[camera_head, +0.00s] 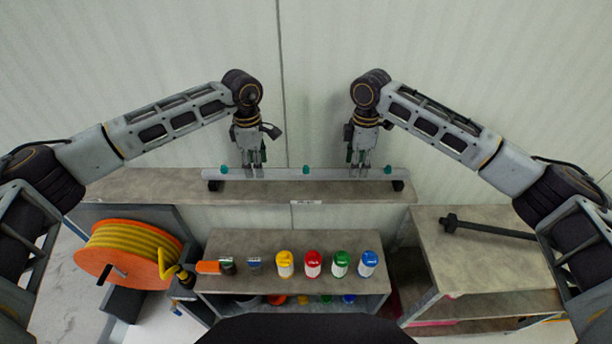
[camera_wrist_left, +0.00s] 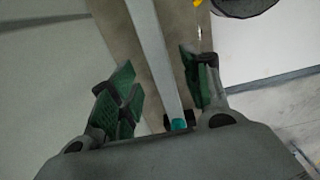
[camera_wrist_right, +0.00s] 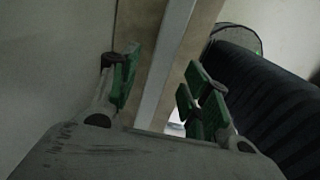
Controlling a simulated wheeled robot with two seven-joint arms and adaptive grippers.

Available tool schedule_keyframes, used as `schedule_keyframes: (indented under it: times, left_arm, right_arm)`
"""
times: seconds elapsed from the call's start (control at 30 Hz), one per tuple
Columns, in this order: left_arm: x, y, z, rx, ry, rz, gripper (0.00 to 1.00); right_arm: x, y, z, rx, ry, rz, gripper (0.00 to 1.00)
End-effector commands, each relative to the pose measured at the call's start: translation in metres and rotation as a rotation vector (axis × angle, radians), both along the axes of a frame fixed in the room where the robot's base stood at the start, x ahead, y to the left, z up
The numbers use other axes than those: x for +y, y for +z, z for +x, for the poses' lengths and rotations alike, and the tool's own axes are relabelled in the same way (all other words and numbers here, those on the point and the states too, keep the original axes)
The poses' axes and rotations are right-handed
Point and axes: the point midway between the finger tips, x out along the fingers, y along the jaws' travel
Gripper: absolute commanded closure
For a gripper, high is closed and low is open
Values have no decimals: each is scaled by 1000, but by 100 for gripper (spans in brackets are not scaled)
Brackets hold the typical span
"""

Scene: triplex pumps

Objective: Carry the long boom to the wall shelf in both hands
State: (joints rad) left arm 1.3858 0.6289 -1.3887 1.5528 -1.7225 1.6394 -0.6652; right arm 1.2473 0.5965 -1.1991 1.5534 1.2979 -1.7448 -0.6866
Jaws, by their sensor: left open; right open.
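The long grey boom (camera_head: 285,174) lies along the wall shelf (camera_head: 270,190), with teal knobs on it and a dark block under each end. My left gripper (camera_head: 252,168) is open over the boom's left half. The left wrist view shows the boom (camera_wrist_left: 158,60) running between its green-padded fingers (camera_wrist_left: 160,95), with gaps on both sides. My right gripper (camera_head: 360,168) is open over the boom's right half. The right wrist view shows the boom (camera_wrist_right: 165,65) between its open fingers (camera_wrist_right: 160,90). The parts of the boom behind the fingers are hidden.
Below stands a bench (camera_head: 300,245) with yellow, red, green and blue-capped bottles. An orange hose reel (camera_head: 128,253) is at the left. A side table (camera_head: 450,265) at the right bears a dark rod (camera_head: 485,228). The wall (camera_head: 310,80) is close behind the shelf.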

Motion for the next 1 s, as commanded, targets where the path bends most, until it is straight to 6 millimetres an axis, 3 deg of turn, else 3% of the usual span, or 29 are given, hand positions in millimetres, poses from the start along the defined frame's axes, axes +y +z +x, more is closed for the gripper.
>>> schedule_keyframes:
  times: [0.4,0.8,1.0]
  left_arm:
    - [0,-41,0,1,-1,0,53]
    - [0,-45,0,1,-1,0,53]
    - [0,-45,0,1,-1,0,76]
  right_arm:
    - [0,-40,0,1,0,-1,53]
    - [0,-44,0,0,0,0,53]
    - [0,-44,0,0,0,0,76]
